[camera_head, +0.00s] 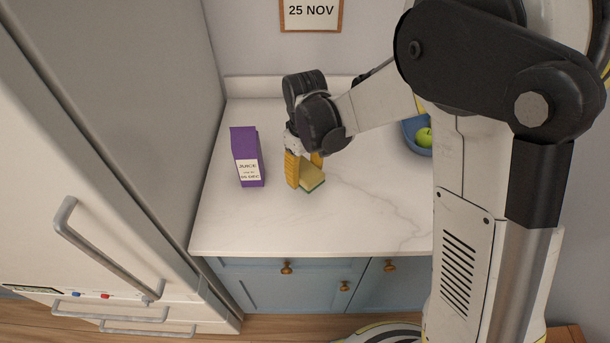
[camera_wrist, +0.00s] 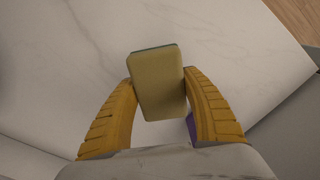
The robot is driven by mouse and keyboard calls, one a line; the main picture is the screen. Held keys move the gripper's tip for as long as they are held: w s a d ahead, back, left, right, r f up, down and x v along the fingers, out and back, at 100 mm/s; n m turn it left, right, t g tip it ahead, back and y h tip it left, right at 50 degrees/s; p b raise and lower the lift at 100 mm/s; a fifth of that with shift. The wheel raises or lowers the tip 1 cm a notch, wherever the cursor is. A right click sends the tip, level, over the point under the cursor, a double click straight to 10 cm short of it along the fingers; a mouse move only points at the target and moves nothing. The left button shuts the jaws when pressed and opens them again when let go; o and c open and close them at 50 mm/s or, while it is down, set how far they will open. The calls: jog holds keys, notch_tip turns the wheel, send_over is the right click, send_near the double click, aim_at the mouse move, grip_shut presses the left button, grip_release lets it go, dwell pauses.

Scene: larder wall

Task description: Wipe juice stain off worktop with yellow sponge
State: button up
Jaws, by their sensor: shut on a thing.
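A yellow sponge (camera_head: 312,179) with a green underside is held between the two orange fingers of my gripper (camera_head: 305,172), over the white worktop (camera_head: 350,215). In the wrist view the sponge (camera_wrist: 158,84) sits between the fingertips of my gripper (camera_wrist: 158,88), which press on its two sides. The sponge is low over the worktop; I cannot tell whether it touches it. A purple juice carton (camera_head: 246,158) stands upright on the worktop to the left of my gripper. No juice stain can be made out in either view; the sponge and gripper hide part of the worktop.
A blue bowl (camera_head: 410,138) with green fruit (camera_head: 424,137) stands at the right, partly behind my arm. A large fridge (camera_head: 120,140) borders the worktop on the left. The front of the worktop is clear, above blue cabinets (camera_head: 300,286).

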jog(key=shift+r+p, duration=0.55)
jog(key=shift+r, duration=0.55)
